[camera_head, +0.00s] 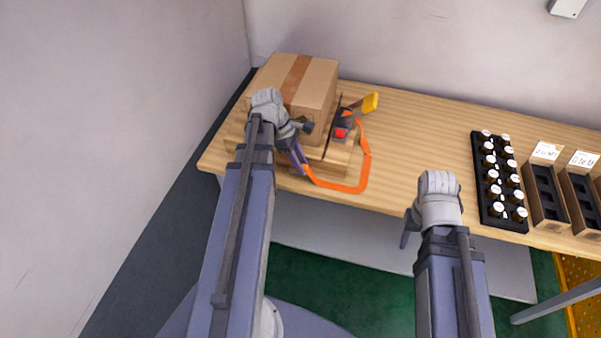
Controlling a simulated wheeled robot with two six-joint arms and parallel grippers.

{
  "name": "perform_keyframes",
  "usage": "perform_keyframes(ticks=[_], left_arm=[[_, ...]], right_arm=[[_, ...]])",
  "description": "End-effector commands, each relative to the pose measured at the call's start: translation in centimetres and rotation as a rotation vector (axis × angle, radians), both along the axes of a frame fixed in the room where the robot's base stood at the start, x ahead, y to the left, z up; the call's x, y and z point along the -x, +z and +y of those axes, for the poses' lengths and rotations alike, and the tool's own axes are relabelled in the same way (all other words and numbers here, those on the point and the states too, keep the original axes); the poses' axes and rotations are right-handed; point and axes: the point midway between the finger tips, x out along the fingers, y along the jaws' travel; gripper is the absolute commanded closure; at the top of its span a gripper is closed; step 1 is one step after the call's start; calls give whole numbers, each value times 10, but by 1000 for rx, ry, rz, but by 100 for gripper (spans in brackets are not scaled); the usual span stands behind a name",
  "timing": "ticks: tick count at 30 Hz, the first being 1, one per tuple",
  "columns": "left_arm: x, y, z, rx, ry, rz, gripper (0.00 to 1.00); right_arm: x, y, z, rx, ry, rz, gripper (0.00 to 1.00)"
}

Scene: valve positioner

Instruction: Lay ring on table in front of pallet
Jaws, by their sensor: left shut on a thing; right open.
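The orange ring (340,188) shows as an angular open band at the front right of the wooden pallet (335,160). Part of it is hidden by my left gripper and arm. My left gripper (301,164) is shut on the left end of the visible band, at the pallet's front side. The ring's right side runs up beside the pallet towards a dark tool with a red part (341,133). I cannot tell if the ring touches the table (415,130). My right gripper (406,232) is open and empty at the table's front edge, apart from the ring.
A taped cardboard box (325,85) stands on the pallet. A yellow piece (370,103) sticks up by the dark tool. A black rack of white-capped items (489,200) and labelled brown bins (541,200) stand at the right. The table's middle is clear.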

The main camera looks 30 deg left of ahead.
Motion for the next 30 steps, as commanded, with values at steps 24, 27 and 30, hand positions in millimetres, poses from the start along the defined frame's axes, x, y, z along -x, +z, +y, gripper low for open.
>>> perform_keyframes(ticks=[24, 27, 30], left_arm=[[0, -38, 0, 0, 0, 0, 61], [0, -38, 0, 0, 0, 0, 57], [0, -38, 0, 0, 0, 0, 57]], right_arm=[[0, -38, 0, 0, 0, 0, 50], [0, -38, 0, 0, 0, 0, 50], [0, -38, 0, 0, 0, 0, 50]])
